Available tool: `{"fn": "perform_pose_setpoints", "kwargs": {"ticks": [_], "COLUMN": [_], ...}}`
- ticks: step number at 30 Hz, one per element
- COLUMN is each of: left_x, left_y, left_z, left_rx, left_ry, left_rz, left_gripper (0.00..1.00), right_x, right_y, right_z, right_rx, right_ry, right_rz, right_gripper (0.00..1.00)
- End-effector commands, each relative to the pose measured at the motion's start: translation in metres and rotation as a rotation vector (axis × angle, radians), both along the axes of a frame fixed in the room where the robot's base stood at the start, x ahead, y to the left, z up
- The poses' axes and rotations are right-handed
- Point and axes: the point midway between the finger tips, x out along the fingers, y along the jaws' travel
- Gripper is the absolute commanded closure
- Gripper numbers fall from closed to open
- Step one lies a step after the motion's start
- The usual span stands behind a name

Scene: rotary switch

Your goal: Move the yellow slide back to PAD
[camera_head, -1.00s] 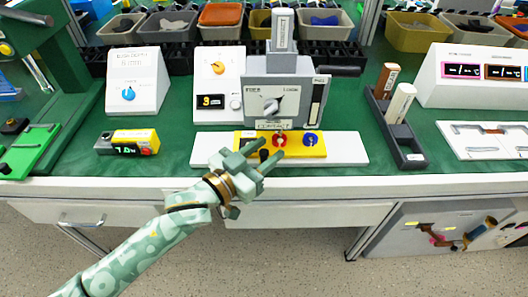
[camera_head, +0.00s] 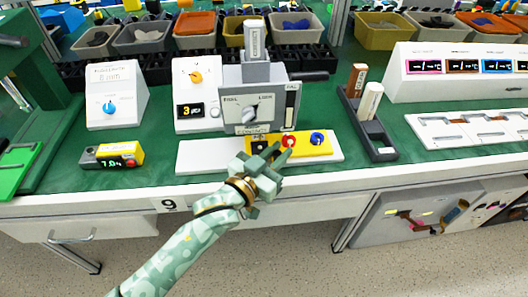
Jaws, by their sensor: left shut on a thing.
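The yellow slide (camera_head: 316,148) sits on a white base strip (camera_head: 206,156), toward its right end. It carries a red round part (camera_head: 289,142), a blue one (camera_head: 317,138) and a dark part (camera_head: 259,143) at its left. My left gripper (camera_head: 276,155) is shut on the slide at its front, left of centre; the fingers hide part of the slide and the exact contact. A grey press-like unit (camera_head: 256,104) with a rotary knob (camera_head: 249,115) stands over the slide's left part. No PAD label is clearly readable. My right gripper is not in view.
A box with an orange knob and display (camera_head: 189,111) stands left of the unit, a blue-knob box (camera_head: 115,98) farther left. A small yellow-black meter (camera_head: 112,155) lies at left. Bins line the back.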

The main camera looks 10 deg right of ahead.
Motion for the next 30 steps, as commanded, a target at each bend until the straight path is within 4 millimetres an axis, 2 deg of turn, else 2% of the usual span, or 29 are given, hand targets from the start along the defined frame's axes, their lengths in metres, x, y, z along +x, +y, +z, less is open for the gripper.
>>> {"fn": "perform_pose_setpoints", "kwargs": {"ticks": [6, 7, 9, 20, 23, 30], "left_x": [-0.001, -0.002, -0.001, -0.006, -0.017, -0.064], "left_y": [-0.002, -0.003, -0.002, 0.004, 0.015, 0.06], "left_z": [0.001, 0.001, 0.001, 0.002, 0.004, 0.006], "left_rx": [-0.004, -0.005, -0.005, -0.004, -0.001, -0.001], "left_ry": [-0.001, -0.001, -0.001, -0.001, -0.001, -0.002], "left_rz": [-0.005, -0.006, -0.005, -0.003, -0.003, -0.005], "left_gripper": [1.0, 0.75, 0.61, 0.61, 0.61, 0.61], "right_x": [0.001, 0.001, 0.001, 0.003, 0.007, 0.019], "right_y": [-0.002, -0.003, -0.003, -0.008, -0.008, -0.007], "right_z": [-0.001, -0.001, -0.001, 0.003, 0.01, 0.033], "right_rx": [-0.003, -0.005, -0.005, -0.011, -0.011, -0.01], "right_ry": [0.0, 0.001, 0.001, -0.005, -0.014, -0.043], "right_rz": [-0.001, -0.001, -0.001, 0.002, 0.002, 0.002], "right_gripper": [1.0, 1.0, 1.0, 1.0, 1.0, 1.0]}}
